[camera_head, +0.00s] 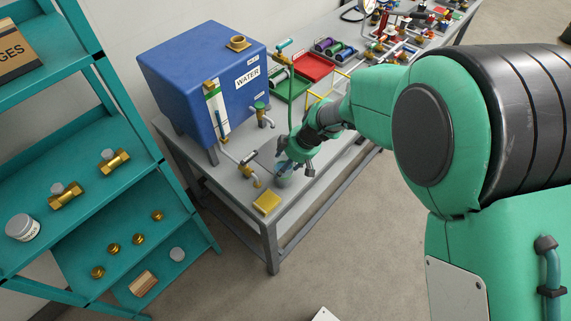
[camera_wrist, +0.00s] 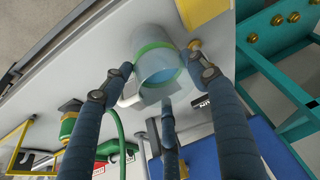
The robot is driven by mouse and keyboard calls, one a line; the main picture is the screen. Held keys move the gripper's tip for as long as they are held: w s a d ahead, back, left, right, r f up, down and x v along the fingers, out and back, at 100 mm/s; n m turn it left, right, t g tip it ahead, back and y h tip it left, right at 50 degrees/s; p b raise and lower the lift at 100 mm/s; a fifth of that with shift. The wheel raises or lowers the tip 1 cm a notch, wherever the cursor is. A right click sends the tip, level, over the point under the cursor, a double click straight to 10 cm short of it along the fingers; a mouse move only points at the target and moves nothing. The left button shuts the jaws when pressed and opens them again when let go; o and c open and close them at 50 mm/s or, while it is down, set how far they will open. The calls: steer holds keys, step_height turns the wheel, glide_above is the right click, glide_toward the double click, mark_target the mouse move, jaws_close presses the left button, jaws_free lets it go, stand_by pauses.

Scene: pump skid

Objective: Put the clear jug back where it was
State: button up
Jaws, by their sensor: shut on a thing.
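The clear jug (camera_wrist: 156,68) has a green band and shows bluish in the wrist view. My gripper (camera_wrist: 160,82) is shut on it, with fingers on either side and one below in the picture. In the head view my gripper (camera_head: 285,168) is over the front left part of the grey bench (camera_head: 309,205). The jug (camera_head: 283,180) is small and partly hidden by the fingers there. It is close to the bench top; I cannot tell whether it touches it.
A blue water tank (camera_head: 185,75) with valves and pipes stands just behind. A yellow block (camera_head: 267,202) lies near the bench's front corner. Green tray (camera_head: 293,90) and red tray (camera_head: 314,66) sit farther back. A teal shelf (camera_head: 75,190) with brass fittings stands left.

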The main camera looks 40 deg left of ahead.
steer(key=o, duration=1.9)
steer(key=shift+f, duration=0.1)
steer(key=p+v, duration=0.1)
steer(key=v, duration=1.1)
